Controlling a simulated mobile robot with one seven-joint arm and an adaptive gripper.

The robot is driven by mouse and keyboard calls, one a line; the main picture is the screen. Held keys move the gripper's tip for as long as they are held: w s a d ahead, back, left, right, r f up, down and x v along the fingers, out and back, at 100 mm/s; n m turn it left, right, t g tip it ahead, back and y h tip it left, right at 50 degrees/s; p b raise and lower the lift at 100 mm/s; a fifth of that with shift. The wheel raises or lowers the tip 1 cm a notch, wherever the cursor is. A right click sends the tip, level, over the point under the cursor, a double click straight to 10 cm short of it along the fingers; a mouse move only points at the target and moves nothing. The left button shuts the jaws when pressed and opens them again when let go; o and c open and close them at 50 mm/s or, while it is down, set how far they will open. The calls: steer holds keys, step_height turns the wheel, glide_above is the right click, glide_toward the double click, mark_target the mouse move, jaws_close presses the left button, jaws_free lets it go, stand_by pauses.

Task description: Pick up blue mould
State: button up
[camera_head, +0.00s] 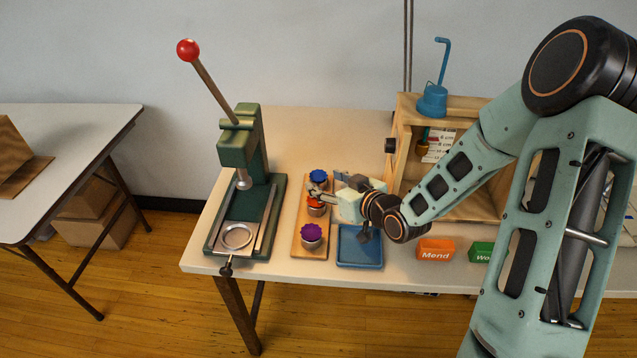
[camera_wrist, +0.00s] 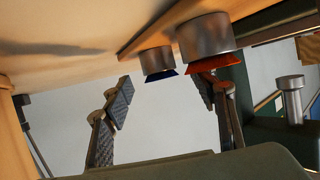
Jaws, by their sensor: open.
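The blue mould (camera_head: 318,176) stands at the far end of a wooden board (camera_head: 297,243), a silver cylinder with a scalloped blue top. In the wrist view the picture is upside down, and the blue mould (camera_wrist: 158,62) hangs between the finger lines, beyond the fingertips. An orange mould (camera_head: 314,201) stands just nearer on the board; in the wrist view it (camera_wrist: 208,42) is larger, close to the right finger. A purple mould (camera_head: 311,232) is at the near end. My gripper (camera_head: 321,195) is open and empty beside the blue and orange moulds; its fingers (camera_wrist: 164,90) are spread apart.
A green press (camera_head: 250,160) with a red-knobbed lever stands left of the board. A blue tray (camera_head: 359,263) lies to the right. An orange "Mend" box (camera_head: 435,249), a green box (camera_head: 482,251) and a wooden cabinet (camera_head: 405,150) stand farther right.

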mark_target(319, 179)
steer(key=shift+x, duration=1.55)
steer(key=shift+c, duration=0.5)
steer(key=c, duration=1.2)
